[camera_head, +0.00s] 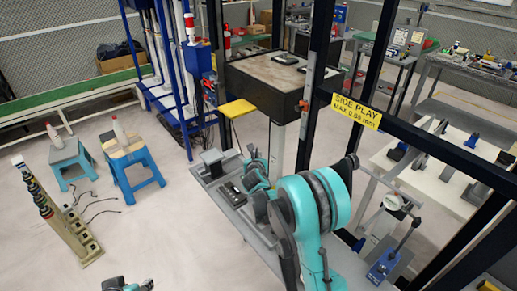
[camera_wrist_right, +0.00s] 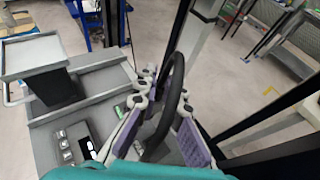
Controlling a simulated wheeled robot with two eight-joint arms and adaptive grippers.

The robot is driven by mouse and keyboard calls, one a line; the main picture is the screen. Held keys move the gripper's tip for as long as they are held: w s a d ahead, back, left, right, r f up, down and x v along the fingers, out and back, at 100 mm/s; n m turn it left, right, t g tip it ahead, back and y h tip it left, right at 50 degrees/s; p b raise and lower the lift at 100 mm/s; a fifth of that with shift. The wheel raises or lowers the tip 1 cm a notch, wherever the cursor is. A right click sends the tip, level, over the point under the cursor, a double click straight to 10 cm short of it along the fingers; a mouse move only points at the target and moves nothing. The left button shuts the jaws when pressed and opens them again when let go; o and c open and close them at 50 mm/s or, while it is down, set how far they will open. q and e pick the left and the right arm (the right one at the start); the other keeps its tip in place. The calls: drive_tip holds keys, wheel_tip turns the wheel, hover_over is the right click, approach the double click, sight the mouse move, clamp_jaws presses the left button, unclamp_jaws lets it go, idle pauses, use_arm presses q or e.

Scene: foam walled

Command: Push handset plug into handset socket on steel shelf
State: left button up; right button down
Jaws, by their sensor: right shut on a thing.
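A grey steel shelf (camera_head: 240,215) stands near the middle of the head view; it also fills the left of the wrist view (camera_wrist_right: 100,82). A dark device with buttons (camera_head: 232,192) lies on it, and shows at the lower left of the wrist view (camera_wrist_right: 78,142). My right gripper (camera_wrist_right: 147,85) is over the shelf's right edge, shut around a thick black curved cord (camera_wrist_right: 177,80); I take this to be the handset plug's cord. The plug's tip is hidden. I cannot single out the handset socket. My left gripper is not clearly in view; only a teal arm part shows at the bottom.
A flat-topped stand (camera_head: 212,158) rises at the shelf's far left end. Black frame posts (camera_head: 312,85) and a crossbar with a yellow sign (camera_head: 357,111) are close to my right arm. A blue lever tool (camera_head: 383,265) stands to the right.

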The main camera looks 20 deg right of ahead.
drive_tip(key=shift+n+t+y, duration=0.3)
drive_tip(key=shift+n+y, duration=0.2)
drive_tip(key=w, duration=0.1)
drive_tip(key=w+a, duration=0.1)
drive_tip(key=w, duration=0.3)
drive_tip(key=shift+w+a+f, duration=0.25)
drive_tip(key=shift+a+f, duration=0.05)
drive_tip(key=shift+n, duration=0.3)
drive_tip(key=shift+n+y, duration=0.4)
drive_tip(key=shift+y, duration=0.1)
drive_tip(key=shift+s+a+f+b, duration=0.1)
drive_tip(key=shift+f+b, duration=2.15)
drive_tip(key=shift+f, duration=0.6)
drive_tip(key=shift+b, duration=0.4)
drive_tip(key=shift+f+b, duration=1.1)
drive_tip(key=shift+f, duration=0.25)
